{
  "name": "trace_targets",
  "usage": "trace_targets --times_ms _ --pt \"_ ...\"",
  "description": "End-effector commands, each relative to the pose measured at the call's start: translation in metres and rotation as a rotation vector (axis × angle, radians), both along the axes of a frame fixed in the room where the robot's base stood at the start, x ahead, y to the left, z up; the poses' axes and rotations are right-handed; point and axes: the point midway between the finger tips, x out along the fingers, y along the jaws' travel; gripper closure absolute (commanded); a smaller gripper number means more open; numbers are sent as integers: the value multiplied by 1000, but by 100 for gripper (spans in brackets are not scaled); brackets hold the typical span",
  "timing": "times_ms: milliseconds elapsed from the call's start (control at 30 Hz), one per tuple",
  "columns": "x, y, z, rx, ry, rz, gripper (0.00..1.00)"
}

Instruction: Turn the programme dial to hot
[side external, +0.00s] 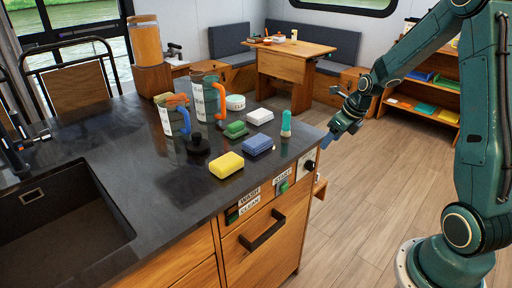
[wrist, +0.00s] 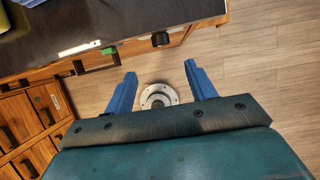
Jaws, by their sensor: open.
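The programme dial (side external: 309,165) is a round black knob on the counter's front panel, near its right corner, beside a white plate. It also shows in the wrist view (wrist: 160,39) at the counter edge, beyond my fingertips. Its pointer and any hot mark are too small to read. My gripper (side external: 328,141) is open and empty, with blue fingers, just off the counter corner. In the wrist view my gripper (wrist: 160,72) has its fingers spread either side of the dial's line, apart from it.
A green start button (side external: 284,187) sits left of the dial, above a drawer with a black handle (side external: 262,230). The counter top (side external: 140,195) holds sponges, a brush (side external: 286,124) and jugs (side external: 208,97). The floor right of the counter is clear.

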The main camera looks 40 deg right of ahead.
Motion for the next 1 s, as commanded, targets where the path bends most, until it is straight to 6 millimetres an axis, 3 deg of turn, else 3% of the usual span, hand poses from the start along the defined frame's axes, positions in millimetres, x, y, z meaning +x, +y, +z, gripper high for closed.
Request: trace_targets --times_ms 567,1000 --pt "1 7 -6 -64 -1 5 44" --pt "17 6 -46 -63 1 6 44"
